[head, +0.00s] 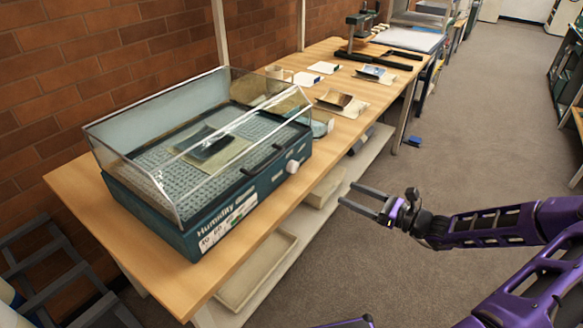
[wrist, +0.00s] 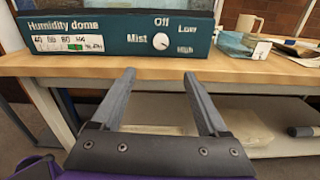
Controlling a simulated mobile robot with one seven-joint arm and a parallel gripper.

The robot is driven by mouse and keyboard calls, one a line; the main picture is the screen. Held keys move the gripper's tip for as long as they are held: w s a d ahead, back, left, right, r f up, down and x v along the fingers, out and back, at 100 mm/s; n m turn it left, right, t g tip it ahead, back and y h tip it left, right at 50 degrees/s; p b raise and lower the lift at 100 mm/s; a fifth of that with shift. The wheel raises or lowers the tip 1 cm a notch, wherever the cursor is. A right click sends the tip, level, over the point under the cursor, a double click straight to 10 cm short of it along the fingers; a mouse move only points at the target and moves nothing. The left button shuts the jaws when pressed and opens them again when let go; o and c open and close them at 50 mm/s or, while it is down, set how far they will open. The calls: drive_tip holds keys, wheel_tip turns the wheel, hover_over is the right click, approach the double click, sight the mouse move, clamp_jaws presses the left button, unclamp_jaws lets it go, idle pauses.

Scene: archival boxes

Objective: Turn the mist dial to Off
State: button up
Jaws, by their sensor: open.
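The mist dial (wrist: 160,41) is a small white round knob on the dark teal front of the humidity dome (wrist: 75,27). The words Mist, Off, Low and High surround it. A mark on the knob is too small to read surely. The dial also shows in the head view (head: 293,166), at the right end of the front panel of the dome base (head: 178,240). My gripper (head: 352,194) is open and empty, out in front of the table and apart from the dial. In the wrist view my gripper (wrist: 158,75) has its fingers spread below the dial.
The dome's clear cover (head: 150,120) stands over a perforated tray with a dark curled piece. The wooden table (head: 225,255) has papers and a press (head: 375,35) farther back. A lower shelf (head: 265,290) holds shallow trays. Open carpet lies to the right.

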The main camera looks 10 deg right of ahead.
sight(296, 169)
drive_tip(key=x, duration=0.5)
drive_tip(key=b+x, duration=0.1)
drive_tip(key=x, duration=0.5)
drive_tip(key=b+x, duration=0.1)
drive_tip(key=x, duration=0.5)
drive_tip(key=shift+w+r, duration=0.15)
drive_tip(key=shift+r, duration=0.15)
drive_tip(key=shift+c, duration=0.4)
clamp_jaws()
